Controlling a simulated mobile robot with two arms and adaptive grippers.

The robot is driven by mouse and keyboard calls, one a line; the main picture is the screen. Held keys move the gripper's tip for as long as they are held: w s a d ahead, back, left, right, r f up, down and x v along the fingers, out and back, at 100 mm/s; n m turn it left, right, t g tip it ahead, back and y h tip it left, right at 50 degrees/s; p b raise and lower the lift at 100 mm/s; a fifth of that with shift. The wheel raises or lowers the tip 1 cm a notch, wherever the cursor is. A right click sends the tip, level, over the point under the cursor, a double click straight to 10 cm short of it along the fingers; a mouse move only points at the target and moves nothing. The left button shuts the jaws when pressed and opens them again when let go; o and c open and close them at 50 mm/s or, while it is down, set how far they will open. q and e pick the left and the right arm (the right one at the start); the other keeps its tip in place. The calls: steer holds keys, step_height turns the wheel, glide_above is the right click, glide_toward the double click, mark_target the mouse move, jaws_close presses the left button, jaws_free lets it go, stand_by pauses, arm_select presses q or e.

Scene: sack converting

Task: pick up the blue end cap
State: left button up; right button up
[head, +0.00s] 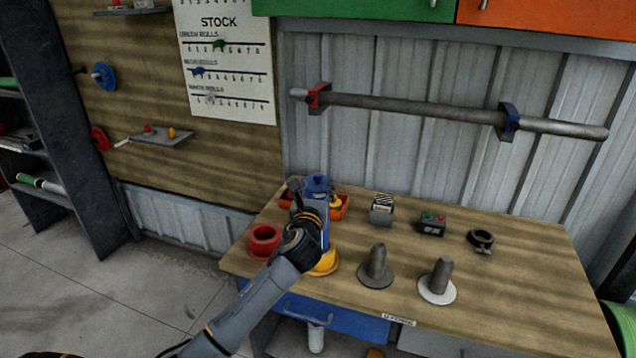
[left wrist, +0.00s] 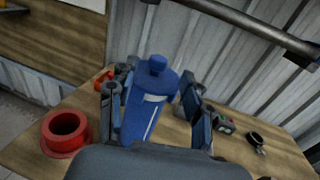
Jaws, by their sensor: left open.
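My left gripper (head: 310,205) is open above the left part of the bench. A blue disc (head: 103,75) hangs on the wall board at far left, away from the gripper. My right gripper is not in view.
A yellow flanged piece (head: 326,264) sits below my left gripper. Two grey posts on round bases (head: 377,268) (head: 439,283) stand right of it. A button box (head: 432,223) and black collar (head: 481,240) lie behind. The bench's right part (head: 540,280) is clear.

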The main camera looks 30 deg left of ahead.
mark_target(317, 178)
arm_select(q)
steer(key=x, duration=0.4)
steer(key=shift+a+p, duration=0.1)
steer(key=shift+p, duration=0.2)
jaws_close()
steer(key=shift+r, duration=0.1)
